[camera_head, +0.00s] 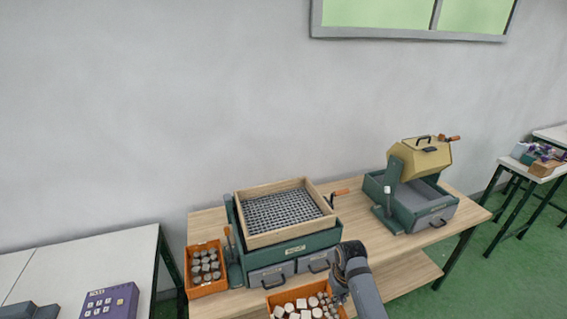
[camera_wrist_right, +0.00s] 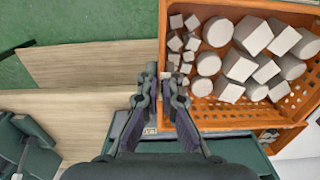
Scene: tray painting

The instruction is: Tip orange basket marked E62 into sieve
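An orange basket (camera_head: 283,300) filled with grey-white round and square pieces is at the front of the table, partly cut off by the lower picture edge. Its slotted wall (camera_wrist_right: 215,119) also shows in the right wrist view. My right gripper (camera_head: 338,293) is at its right end, and the fingers (camera_wrist_right: 165,84) are close together on either side of the rim, seemingly shut on it. The sieve (camera_head: 318,203) is a wooden-framed mesh on a green box, behind the basket. A second orange basket (camera_head: 207,291) with round pieces stands left of it. No E62 mark is readable. My left gripper is out of view.
The wooden table (camera_head: 390,250) has bare room between the sieve and a green unit with a yellow drum (camera_head: 425,160) at right. A purple box with buttons (camera_head: 110,301) sits on a white table at left. Two drawers (camera_head: 272,275) are under the sieve.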

